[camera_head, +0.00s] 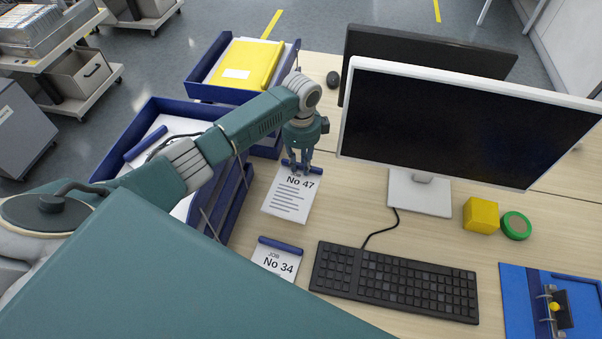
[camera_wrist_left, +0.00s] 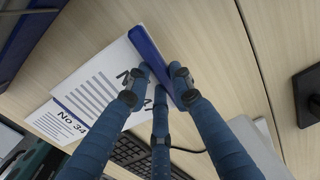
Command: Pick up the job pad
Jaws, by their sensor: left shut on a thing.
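A white job pad marked No 47 (camera_head: 291,202) with a dark blue binding bar is at the desk's middle, left of the monitor stand. My left gripper (camera_head: 302,164) reaches down from above and is shut on its blue bar. In the left wrist view the fingers (camera_wrist_left: 163,84) close around the bar of that pad (camera_wrist_left: 98,82). I cannot tell whether the pad is clear of the desk. A second job pad, No 34 (camera_head: 276,262), lies nearer, left of the keyboard, and shows partly in the wrist view (camera_wrist_left: 62,121). My right gripper is not in view.
A white monitor (camera_head: 470,125) stands close right of the gripper, with a dark monitor (camera_head: 430,55) behind. A black keyboard (camera_head: 396,281) lies in front. Blue trays (camera_head: 205,92) are at left. A yellow cube (camera_head: 481,215), green tape roll (camera_head: 516,225) and blue binder (camera_head: 520,300) are right.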

